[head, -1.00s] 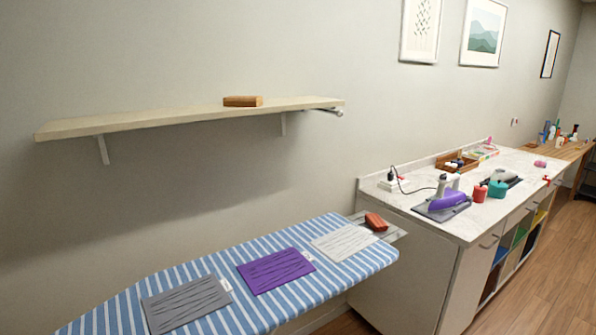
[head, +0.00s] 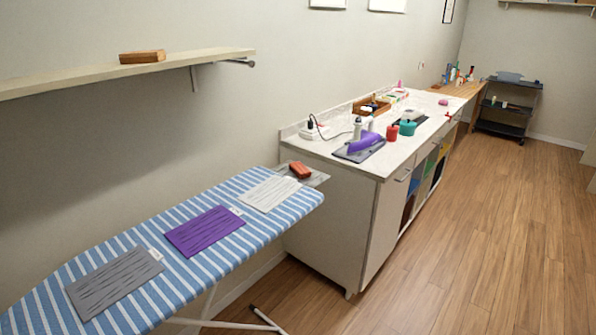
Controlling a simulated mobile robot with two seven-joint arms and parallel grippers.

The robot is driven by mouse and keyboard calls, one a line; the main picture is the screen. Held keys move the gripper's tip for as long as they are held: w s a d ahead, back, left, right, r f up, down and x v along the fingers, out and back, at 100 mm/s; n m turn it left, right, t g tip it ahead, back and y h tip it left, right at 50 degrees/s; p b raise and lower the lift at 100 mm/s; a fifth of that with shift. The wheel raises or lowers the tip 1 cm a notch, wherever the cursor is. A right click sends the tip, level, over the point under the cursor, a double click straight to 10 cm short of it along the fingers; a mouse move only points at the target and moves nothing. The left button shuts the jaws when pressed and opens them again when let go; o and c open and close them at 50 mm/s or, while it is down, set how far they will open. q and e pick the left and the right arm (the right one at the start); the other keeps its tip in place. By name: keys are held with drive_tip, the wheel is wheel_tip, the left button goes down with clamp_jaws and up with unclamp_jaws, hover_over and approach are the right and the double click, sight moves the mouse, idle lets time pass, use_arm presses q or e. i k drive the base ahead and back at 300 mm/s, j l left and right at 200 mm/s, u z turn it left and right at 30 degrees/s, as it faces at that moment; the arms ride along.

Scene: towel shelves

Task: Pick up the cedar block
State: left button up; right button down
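A brown wooden block (head: 142,56), which looks like the cedar block, lies on the pale wall shelf (head: 200,61) at the upper left. It sits on top of the board, near its middle as seen here, with nothing touching it. Neither of my grippers shows in the head view.
A striped ironing board (head: 200,219) holds grey (head: 115,281), purple (head: 204,231) and white (head: 270,193) towels, with a red-brown object (head: 300,170) at its far end. A white counter (head: 350,168) bears a purple iron (head: 366,141). The wooden floor (head: 490,225) at right is clear.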

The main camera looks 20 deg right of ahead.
sight(298, 169)
drive_tip(key=i+l+u, duration=0.1)
drive_tip(key=u, duration=0.25)
drive_tip(key=l+u, duration=0.2)
drive_tip(key=u, duration=0.15)
drive_tip(key=i+l+u, duration=0.15)
drive_tip(key=u, duration=0.2)
drive_tip(key=l+u, duration=0.35)
drive_tip(key=l, duration=0.55)
drive_tip(key=l+u, duration=0.2)
drive_tip(key=l, duration=2.05)
